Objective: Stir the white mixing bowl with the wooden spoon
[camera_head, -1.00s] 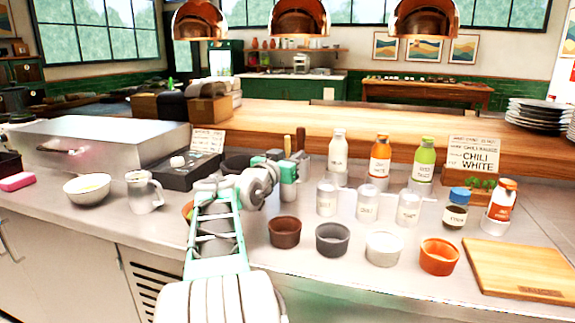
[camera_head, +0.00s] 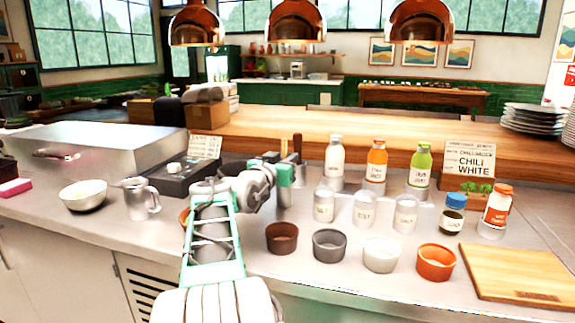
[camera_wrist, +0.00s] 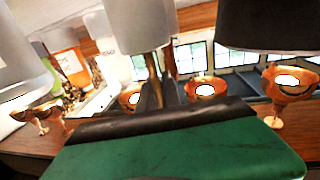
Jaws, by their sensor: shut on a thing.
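The white mixing bowl (camera_head: 83,195) stands upright on the counter at the left, with something pale inside. My gripper (camera_head: 285,174) is to the right of it, at the utensil holder near the middle of the counter. It is shut on what looks like the wooden spoon (camera_head: 284,148), whose handle end shows just above the gripper. A thin wooden handle also shows in the wrist view (camera_wrist: 154,80). The spoon's lower end is hidden. A second, darker handle (camera_head: 297,144) stands just to the right of it.
A metal pitcher (camera_head: 139,198) stands right beside the bowl. A dark tray (camera_head: 182,176) lies behind it, near a large steel box (camera_head: 95,150). Bottles, clear jars and small cups, including an orange cup (camera_head: 435,263), crowd the right. A cutting board (camera_head: 518,272) lies farther right.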

